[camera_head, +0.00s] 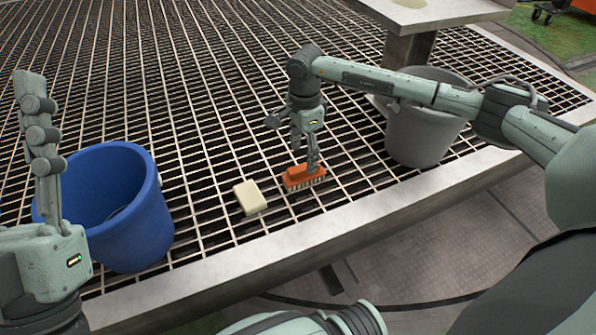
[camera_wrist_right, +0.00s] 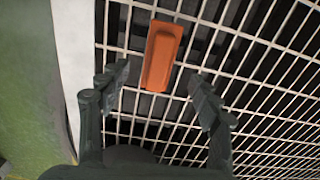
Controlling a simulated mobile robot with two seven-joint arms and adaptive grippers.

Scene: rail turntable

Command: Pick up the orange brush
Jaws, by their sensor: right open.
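The orange brush (camera_head: 298,180) lies bristles down on the metal grating, next to a pale block (camera_head: 250,197). My right gripper (camera_head: 297,150) is over the brush, pointing down, with one finger in front of part of the brush in the head view. In the right wrist view the gripper (camera_wrist_right: 162,88) is open and empty, and the brush (camera_wrist_right: 161,55) shows ahead, in the gap between the fingers. My left gripper (camera_head: 36,110) points upward at the left edge, away from the brush; I see it side-on and cannot tell its opening.
A blue bucket (camera_head: 148,228) stands on the grating at left, and a grey bucket (camera_head: 420,145) at right, under my right arm. A pale metal edge (camera_head: 345,218) borders the grating (camera_head: 225,100) in front. A raised metal platform (camera_head: 440,12) is at the back right.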

